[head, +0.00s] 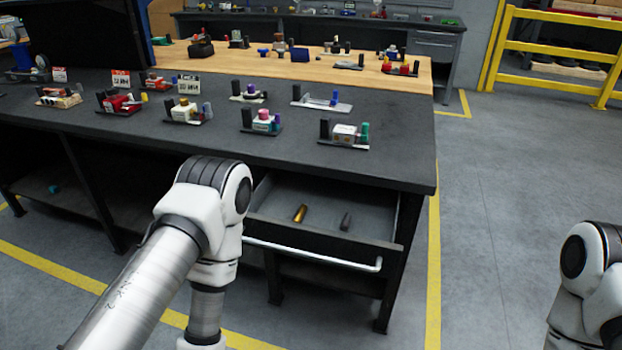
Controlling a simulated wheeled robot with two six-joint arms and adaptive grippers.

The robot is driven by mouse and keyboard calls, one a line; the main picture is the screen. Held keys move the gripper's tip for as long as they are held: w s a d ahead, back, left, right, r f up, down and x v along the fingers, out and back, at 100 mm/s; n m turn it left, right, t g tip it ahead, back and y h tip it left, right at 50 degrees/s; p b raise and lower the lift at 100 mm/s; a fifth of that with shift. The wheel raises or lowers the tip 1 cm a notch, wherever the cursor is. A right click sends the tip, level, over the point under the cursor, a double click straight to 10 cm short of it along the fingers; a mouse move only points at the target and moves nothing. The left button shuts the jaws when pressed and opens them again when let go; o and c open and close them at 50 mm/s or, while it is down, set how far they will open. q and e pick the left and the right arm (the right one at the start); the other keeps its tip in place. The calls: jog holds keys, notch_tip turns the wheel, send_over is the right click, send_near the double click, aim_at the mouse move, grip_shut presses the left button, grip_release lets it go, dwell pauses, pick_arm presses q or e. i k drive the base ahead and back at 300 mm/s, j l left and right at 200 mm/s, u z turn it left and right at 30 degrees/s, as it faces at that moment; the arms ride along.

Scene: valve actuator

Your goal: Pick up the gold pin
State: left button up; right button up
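The gold pin (300,213) lies inside an open drawer (330,243) under the front edge of the workbench. A dark grey pin (346,221) lies to its right in the same drawer. My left arm comes in from the lower left and bends down in front of the bench, left of the drawer. Its gripper is below the picture edge and hidden. My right arm shows only at the lower right edge, over the floor, and its gripper is out of the picture. No gripper is seen touching the gold pin.
The dark workbench top (300,165) carries several small valve assemblies, including one at the front right (344,134). The drawer handle (315,256) juts out in front. Open floor (510,200) lies right of the bench. A yellow railing (555,60) stands at the back right.

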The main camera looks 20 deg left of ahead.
aim_at(298, 218)
jog(key=j+z, duration=0.15)
jog(key=z, duration=0.3)
jog(key=i+j+z, duration=0.1)
jog(key=z, duration=0.4)
jog(key=j+z, duration=0.2)
jog(key=z, duration=0.25)
jog(key=j+z, duration=0.15)
jog(key=z, duration=0.3)
jog(key=j+z, duration=0.15)
jog(key=z, duration=0.3)
jog(key=k+j+z, duration=0.6)
jog(key=z, duration=0.15)
jog(key=k+j+z, duration=0.15)
jog(key=k+z, duration=0.2)
jog(key=k, duration=0.05)
